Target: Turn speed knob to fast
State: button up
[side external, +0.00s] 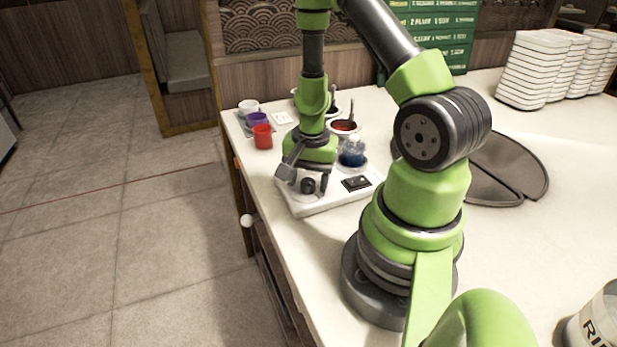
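A white stirrer unit (322,205) lies near the table's left edge with a dark round knob (308,186) on its front and a black switch (356,184) to the right. A flask of blue liquid (352,153) stands on the back of the unit. My gripper (306,183) points down over the front of the unit. Its two fingers are apart, one on each side of the knob. I cannot tell whether either finger touches the knob. The knob's setting marks are too small to read.
Red (263,136), purple (257,119) and white (249,106) cups stand behind on the left, near a bowl of red sauce (344,127). Stacked white dishes (536,68) stand at the back right. A dark round mat (507,170) lies right of my arm.

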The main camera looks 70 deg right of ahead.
aim_at(308, 179)
jog(key=n, duration=0.7)
jog(key=shift+w, duration=0.1)
jog(key=n, duration=0.6)
jog(key=shift+n+y, duration=0.3)
jog(key=shift+n, duration=0.1)
jog(key=shift+w+r, duration=0.1)
jog(key=shift+r, duration=0.15)
notch_tip(308, 179, up, 9)
jog(key=s+a+r+t, duration=0.2)
jog(key=a+r+t, duration=0.1)
jog(key=a+r, duration=0.4)
jog(key=s+a+r+m+t+y, duration=0.1)
jog(key=s+a+r+t, duration=0.2)
jog(key=a+r, duration=0.4)
jog(key=shift+a+r, duration=0.35)
jog(key=shift+r, duration=1.55)
